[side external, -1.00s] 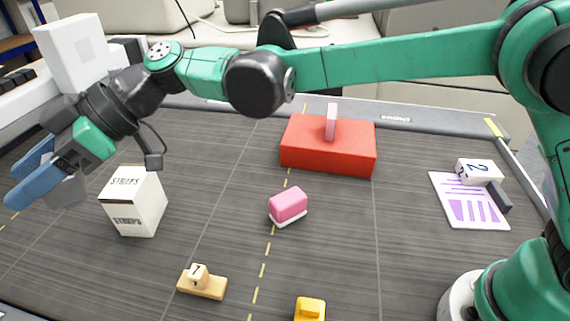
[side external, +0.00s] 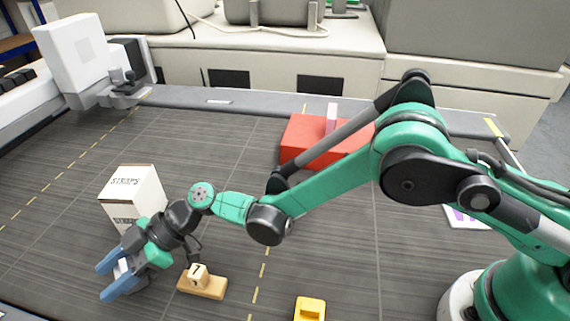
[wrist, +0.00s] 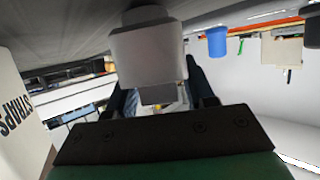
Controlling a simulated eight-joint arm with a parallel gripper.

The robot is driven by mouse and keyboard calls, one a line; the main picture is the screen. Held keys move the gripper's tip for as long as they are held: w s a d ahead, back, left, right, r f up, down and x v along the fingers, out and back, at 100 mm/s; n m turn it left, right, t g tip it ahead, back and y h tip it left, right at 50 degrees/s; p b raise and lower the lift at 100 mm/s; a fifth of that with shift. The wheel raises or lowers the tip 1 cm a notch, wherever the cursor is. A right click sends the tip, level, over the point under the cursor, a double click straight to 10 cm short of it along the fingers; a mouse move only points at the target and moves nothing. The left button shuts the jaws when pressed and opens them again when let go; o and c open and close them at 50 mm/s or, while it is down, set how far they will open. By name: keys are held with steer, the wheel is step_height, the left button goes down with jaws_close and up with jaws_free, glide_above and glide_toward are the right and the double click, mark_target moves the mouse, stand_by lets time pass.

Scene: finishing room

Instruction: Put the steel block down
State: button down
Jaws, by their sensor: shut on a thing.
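My gripper (side external: 107,281) is low over the grey work surface (side external: 225,165) at the lower left of the side view, its blue fingers shut on the pale grey steel block (side external: 122,267). Only a small part of the block shows there between the fingers. In the wrist view the block (wrist: 148,55) fills the upper middle, between the fingers. A dark patch of the surface lies close beyond it. I cannot tell whether the block touches the surface.
A white STRAPS box (side external: 137,192) stands just behind my gripper. A wooden piece with a numbered cube (side external: 203,287) lies close on its right. A yellow block (side external: 310,309) is at the front, a red block (side external: 300,140) at the back. The left surface is clear.

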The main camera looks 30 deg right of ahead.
steer(key=shift+f, duration=0.15)
steer(key=shift+c, duration=1.6)
jaws_free()
